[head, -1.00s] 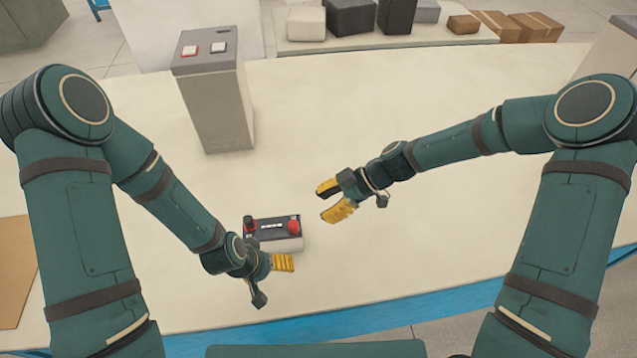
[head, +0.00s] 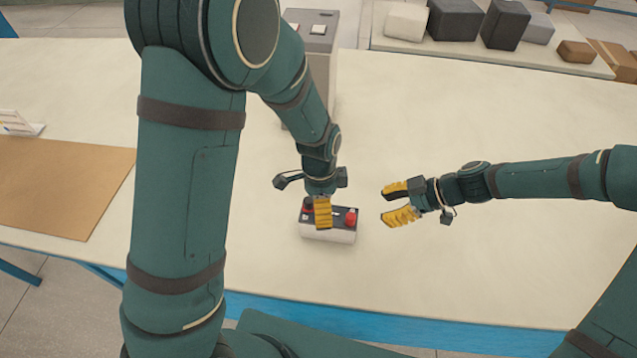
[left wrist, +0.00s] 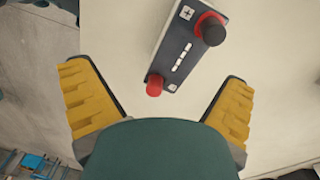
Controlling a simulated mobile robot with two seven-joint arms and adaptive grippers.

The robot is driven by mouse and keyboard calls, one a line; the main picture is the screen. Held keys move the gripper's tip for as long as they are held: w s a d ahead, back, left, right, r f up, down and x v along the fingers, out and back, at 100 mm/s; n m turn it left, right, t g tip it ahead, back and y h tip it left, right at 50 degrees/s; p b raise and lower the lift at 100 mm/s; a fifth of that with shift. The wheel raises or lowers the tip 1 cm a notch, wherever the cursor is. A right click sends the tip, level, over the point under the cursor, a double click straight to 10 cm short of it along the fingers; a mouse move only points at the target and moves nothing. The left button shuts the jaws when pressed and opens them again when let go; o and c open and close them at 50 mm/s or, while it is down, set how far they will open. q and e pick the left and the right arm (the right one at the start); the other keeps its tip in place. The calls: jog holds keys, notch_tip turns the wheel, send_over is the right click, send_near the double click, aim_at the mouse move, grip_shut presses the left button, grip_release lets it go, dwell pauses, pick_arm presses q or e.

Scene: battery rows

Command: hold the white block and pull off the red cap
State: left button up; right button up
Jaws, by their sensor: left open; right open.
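The white block (head: 340,236) sits on the table, with a dark top panel. The red cap (head: 351,217) stands at the right end of its top, and a black cap with a red ring (head: 308,204) stands at the left end. In the left wrist view the block (left wrist: 182,52) lies ahead of the open fingers, red cap (left wrist: 154,85) nearer and black cap (left wrist: 212,29) farther. My left gripper (head: 322,214) is open and empty, with its fingers in front of the middle of the block in the head view. My right gripper (head: 389,205) is open and empty, right of the block, fingers pointing left.
A grey box with buttons (head: 318,68) stands behind my left arm. Grey and brown blocks (head: 455,20) stand on a shelf at the back. A brown board (head: 60,185) lies at the left. The table (head: 480,110) is clear to the right and behind the right gripper.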

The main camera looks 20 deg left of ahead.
aim_at(340, 233)
pick_arm(q)
notch_tip(340, 233, up, 3)
jog(key=w+a+m, duration=0.2)
jog(key=w+m, duration=0.1)
jog(key=shift+t+y, duration=0.3)
jog(key=shift+t, duration=0.1)
jog(key=f, duration=1.3)
jog(key=shift+s+d+f, duration=0.15)
jog(key=shift+d+f, duration=0.05)
jog(key=shift+f, duration=0.1)
jog(key=c, duration=1.3)
